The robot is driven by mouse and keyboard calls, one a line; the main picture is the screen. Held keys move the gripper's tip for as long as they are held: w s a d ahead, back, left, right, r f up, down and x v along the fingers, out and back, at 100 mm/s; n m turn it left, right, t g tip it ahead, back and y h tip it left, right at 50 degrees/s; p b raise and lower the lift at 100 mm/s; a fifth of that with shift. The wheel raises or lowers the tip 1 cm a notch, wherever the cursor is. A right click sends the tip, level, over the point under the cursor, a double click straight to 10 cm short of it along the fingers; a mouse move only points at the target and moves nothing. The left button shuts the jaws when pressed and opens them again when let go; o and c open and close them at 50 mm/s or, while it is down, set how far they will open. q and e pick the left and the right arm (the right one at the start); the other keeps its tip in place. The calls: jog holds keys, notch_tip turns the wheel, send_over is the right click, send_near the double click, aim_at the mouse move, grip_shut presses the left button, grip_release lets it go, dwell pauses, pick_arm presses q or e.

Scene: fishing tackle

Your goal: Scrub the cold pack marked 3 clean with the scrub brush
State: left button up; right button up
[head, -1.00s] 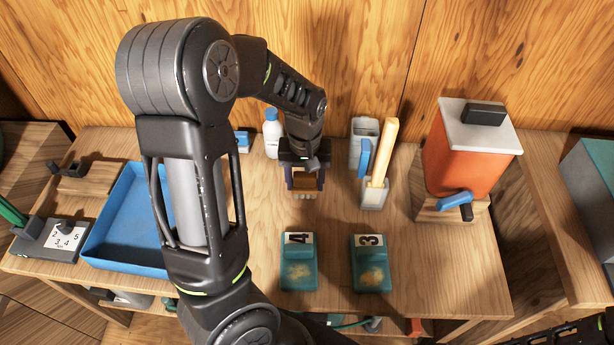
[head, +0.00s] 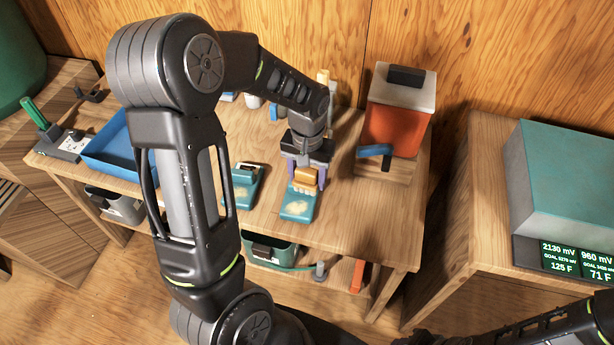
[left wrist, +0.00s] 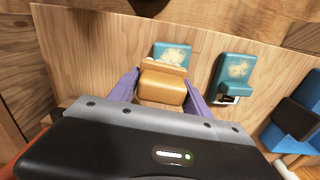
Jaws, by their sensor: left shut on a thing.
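My left gripper (head: 306,168) is shut on the scrub brush (head: 306,179), which has an orange-tan body and pale bristles pointing down. The brush is over the label end of a teal cold pack (head: 297,208), the right one of two; whether the bristles touch it I cannot tell. Its number is hidden now. A pale stain shows on its top. In the left wrist view the brush (left wrist: 163,85) sits between the purple fingers (left wrist: 160,88), with the stained pack (left wrist: 173,54) just beyond. The other teal pack (head: 242,188), also stained, lies to the left. My right gripper is out of view.
A blue tray (head: 112,165) is at the table's left. An orange dispenser with a blue lever (head: 396,125) stands at the back right. Holders and a bottle are partly hidden behind my left arm. Bare tabletop (head: 365,220) lies right of the packs.

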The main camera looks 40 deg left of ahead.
pick_arm(q)
jog(key=shift+a+f, duration=0.1)
jog(key=shift+a, duration=0.2)
jog(key=shift+d+f, duration=0.1)
jog(key=shift+d, duration=0.1)
jog(key=shift+f+b, duration=1.85)
jog(key=shift+f, duration=0.5)
jog(key=shift+a, duration=0.1)
